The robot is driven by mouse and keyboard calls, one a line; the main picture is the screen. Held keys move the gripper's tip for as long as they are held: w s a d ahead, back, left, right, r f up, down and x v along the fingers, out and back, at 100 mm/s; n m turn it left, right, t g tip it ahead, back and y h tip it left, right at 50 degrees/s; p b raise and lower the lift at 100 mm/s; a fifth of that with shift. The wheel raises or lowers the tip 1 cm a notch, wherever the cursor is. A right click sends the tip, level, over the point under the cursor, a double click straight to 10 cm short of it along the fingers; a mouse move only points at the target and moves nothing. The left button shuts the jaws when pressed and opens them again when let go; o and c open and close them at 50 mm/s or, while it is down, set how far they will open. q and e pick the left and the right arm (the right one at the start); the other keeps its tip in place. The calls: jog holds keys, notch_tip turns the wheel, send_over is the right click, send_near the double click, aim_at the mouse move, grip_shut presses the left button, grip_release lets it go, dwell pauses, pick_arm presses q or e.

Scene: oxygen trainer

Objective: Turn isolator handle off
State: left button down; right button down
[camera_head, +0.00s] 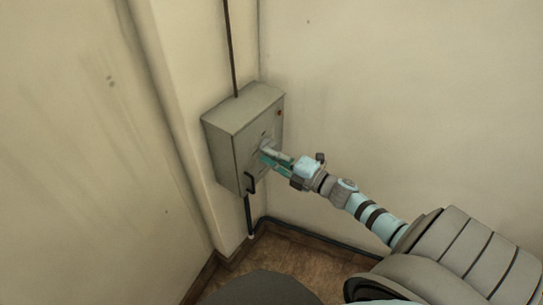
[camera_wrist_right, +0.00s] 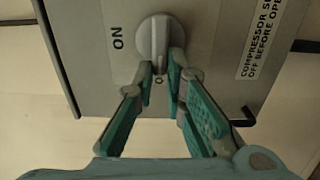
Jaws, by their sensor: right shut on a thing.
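The isolator is a grey metal box (camera_head: 240,132) on the wall in the corner. In the right wrist view its front panel (camera_wrist_right: 215,30) carries the word ON to the left of a round grey handle (camera_wrist_right: 155,38) with a raised grip bar. My right gripper (camera_head: 264,152) reaches the box front from the right. In the right wrist view its teal fingers (camera_wrist_right: 163,75) are closed in around the lower end of the handle's bar. The handle is mostly hidden by the gripper in the head view. My left gripper is not in view.
A black bracket-like handle (camera_head: 250,182) sticks out at the box's lower edge. A dark conduit (camera_head: 231,50) runs up from the box top, and a pipe runs down to the floor. A small orange lamp (camera_head: 279,113) sits on the front. Bare walls stand close on both sides.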

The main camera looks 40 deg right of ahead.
jog(key=c, duration=1.6)
grip_release()
jog(key=shift+c, duration=0.2)
jog(key=shift+s, duration=0.1)
jog(key=v, duration=1.1)
jog(key=shift+s+d, duration=0.15)
jog(key=shift+s, duration=0.25)
